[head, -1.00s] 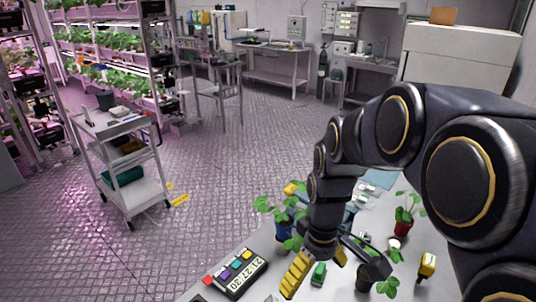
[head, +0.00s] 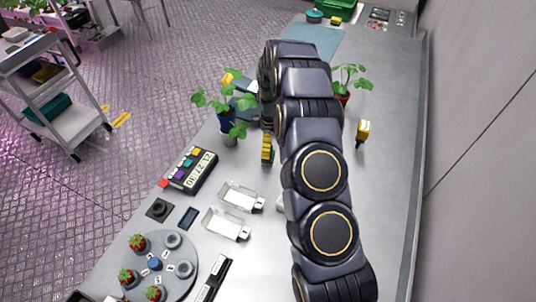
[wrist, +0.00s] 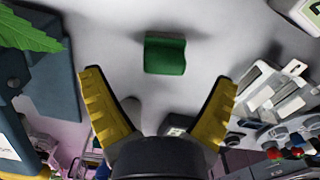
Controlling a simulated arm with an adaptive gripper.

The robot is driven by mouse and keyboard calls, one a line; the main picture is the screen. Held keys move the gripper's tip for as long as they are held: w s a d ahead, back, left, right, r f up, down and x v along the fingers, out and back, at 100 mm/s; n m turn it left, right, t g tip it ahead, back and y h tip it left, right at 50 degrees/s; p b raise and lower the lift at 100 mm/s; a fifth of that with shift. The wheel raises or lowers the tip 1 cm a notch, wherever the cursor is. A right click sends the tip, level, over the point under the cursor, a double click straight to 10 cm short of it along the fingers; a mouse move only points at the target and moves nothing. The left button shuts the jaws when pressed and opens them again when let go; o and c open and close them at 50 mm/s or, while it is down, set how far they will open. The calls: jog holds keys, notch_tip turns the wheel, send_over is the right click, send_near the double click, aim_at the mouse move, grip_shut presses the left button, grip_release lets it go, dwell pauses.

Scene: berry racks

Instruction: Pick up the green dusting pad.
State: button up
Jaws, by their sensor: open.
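The green dusting pad (wrist: 165,55) is a small, dark green block lying on the pale table top, in the upper middle of the wrist view. My gripper (wrist: 158,76) has its two yellow-lined fingers spread wide, with nothing between them. The pad shows beyond the fingertips, roughly centred between them, and apart from both. In the head view a yellow finger of my gripper (head: 267,149) shows just left of my arm.
A potted plant (head: 227,121) stands left of my arm, and a red-potted plant (head: 342,98) and yellow tool (head: 363,130) are right of it. The table's right side is mostly clear.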

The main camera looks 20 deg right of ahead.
aim_at(270, 163)
jog(key=f, duration=0.5)
jog(key=shift+s+a+f, duration=0.2)
jog(key=shift+a+f, duration=0.1)
jog(key=shift+f, duration=0.1)
jog(key=c, duration=1.2)
